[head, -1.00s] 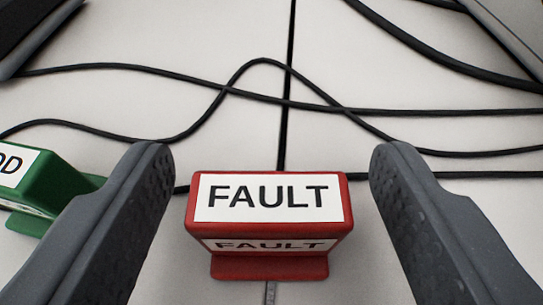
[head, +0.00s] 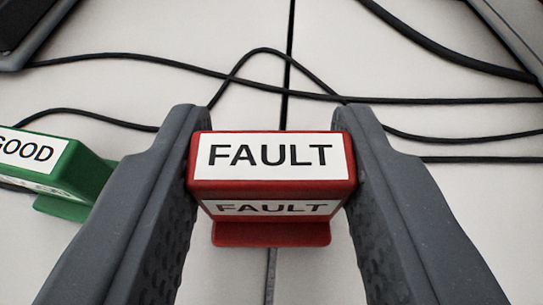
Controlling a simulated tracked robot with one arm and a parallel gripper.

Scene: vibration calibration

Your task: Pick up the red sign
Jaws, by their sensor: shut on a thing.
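The red sign (head: 272,184) has a white label reading FAULT on its top and another on its front face. It stands upright in the middle of the head view, with its red foot toward me. My gripper (head: 268,125) is shut on it, with one dark grey finger against each side. I cannot tell whether the sign's foot still touches the white surface.
A green sign (head: 85,180) reading GOOD stands to the left, close to my left finger and partly hidden by it. Black cables (head: 455,101) run across the white surface (head: 400,60) behind the signs. Dark-edged objects show in both upper corners.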

